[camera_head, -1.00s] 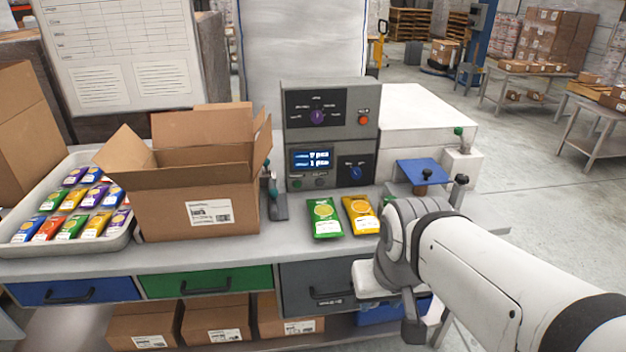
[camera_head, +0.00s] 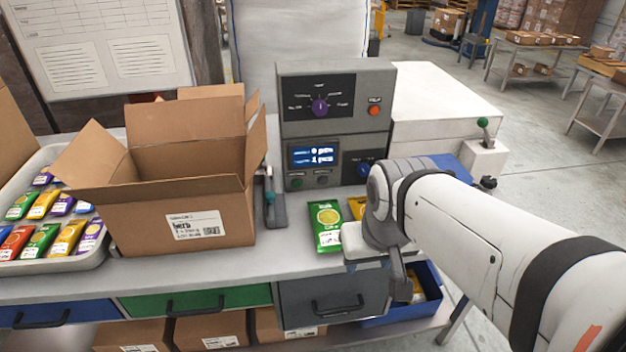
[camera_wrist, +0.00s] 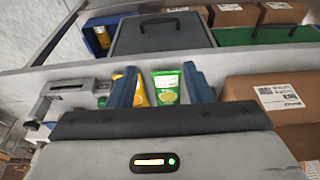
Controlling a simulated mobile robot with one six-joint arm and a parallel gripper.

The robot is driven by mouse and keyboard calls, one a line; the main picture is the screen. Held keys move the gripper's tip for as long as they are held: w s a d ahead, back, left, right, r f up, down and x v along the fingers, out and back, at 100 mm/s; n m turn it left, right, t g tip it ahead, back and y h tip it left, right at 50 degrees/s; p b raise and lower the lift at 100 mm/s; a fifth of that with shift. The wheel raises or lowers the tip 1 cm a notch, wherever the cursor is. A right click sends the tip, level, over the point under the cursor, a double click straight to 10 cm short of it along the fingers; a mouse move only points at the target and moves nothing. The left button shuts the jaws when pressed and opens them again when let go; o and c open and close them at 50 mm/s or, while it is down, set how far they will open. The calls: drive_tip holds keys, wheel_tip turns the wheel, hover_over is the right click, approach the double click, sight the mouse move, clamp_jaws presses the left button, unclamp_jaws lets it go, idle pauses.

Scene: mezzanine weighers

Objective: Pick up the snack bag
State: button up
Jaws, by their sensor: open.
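A green snack bag (camera_head: 326,226) with a yellow round print lies on the grey bench in front of the control box. A yellow snack bag (camera_head: 357,207) lies just right of it, mostly hidden by my arm in the head view. In the wrist view, my gripper (camera_wrist: 161,84) is open, its two blue fingers apart. The green bag (camera_wrist: 166,88) and part of the yellow bag (camera_wrist: 143,96) show between the fingers, with the yellow one partly behind a finger. Both bags rest on the bench and neither is held.
An open cardboard box (camera_head: 160,205) stands left, beside a white tray (camera_head: 88,262) of several snack bags. The grey control box (camera_head: 335,120) stands behind the bags. A blue bin (camera_head: 405,308) below holds a yellow item. Drawers line the bench front.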

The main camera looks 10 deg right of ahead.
sight(332, 228)
drive_tip(key=o, duration=0.6)
drive_tip(key=shift+t, duration=0.3)
drive_tip(key=w+f+b, duration=0.1)
drive_tip(key=w, duration=0.2)
drive_tip(key=w+f, duration=0.2)
drive_tip(key=w, duration=0.2)
drive_tip(key=w+f+b, duration=0.1)
drive_tip(key=w+f, duration=0.1)
drive_tip(key=w, duration=0.2)
drive_tip(key=shift+a+f+b, duration=0.1)
drive_tip(key=shift+a+b, duration=0.15)
drive_tip(key=shift+b, duration=0.1)
drive_tip(key=o, duration=0.5)
drive_tip(key=shift+t, duration=0.4)
drive_tip(key=w+f, duration=0.3)
drive_tip(key=w, duration=0.1)
drive_tip(key=w+f+b, duration=0.1)
drive_tip(key=w+f, duration=0.2)
drive_tip(key=w, duration=0.1)
drive_tip(key=w+f+b, duration=0.1)
drive_tip(key=w+f, duration=0.2)
drive_tip(key=w, duration=0.1)
drive_tip(key=shift+a, duration=0.2)
drive_tip(key=shift+o, duration=0.2)
drive_tip(key=shift+w+d+x, duration=0.1)
drive_tip(key=shift+w+x, duration=0.1)
drive_tip(key=shift+x, duration=1.8)
drive_tip(key=shift+w+d+x, duration=0.1)
drive_tip(key=shift+w+x, duration=0.1)
drive_tip(key=shift+x, duration=1.75)
